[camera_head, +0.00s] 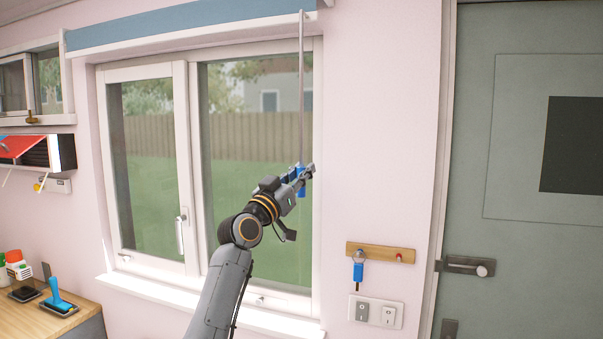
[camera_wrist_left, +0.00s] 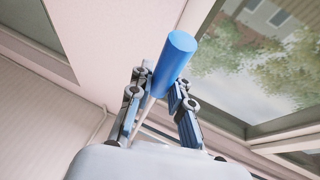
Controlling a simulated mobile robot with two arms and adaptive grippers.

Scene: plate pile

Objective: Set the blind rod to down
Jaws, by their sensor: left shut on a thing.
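The blind rod (camera_head: 301,90) is a thin grey rod hanging from the right end of the blue blind (camera_head: 180,28) above the window. The blind is rolled up at the top, and the glass below is uncovered. The rod's blue handle (camera_wrist_left: 172,62) shows in the left wrist view, between and beyond the fingers. My left gripper (camera_head: 303,174) is shut on the rod at its lower end, near the right side of the window frame. The fingers hide part of the rod. My right gripper is in neither view.
A window handle (camera_head: 180,232) sticks out on the left sash. A wooden hook rail (camera_head: 380,252) and a switch plate (camera_head: 376,312) are on the wall at right, beside a grey-green door (camera_head: 520,60). A wooden counter (camera_head: 30,318) with several items is at lower left.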

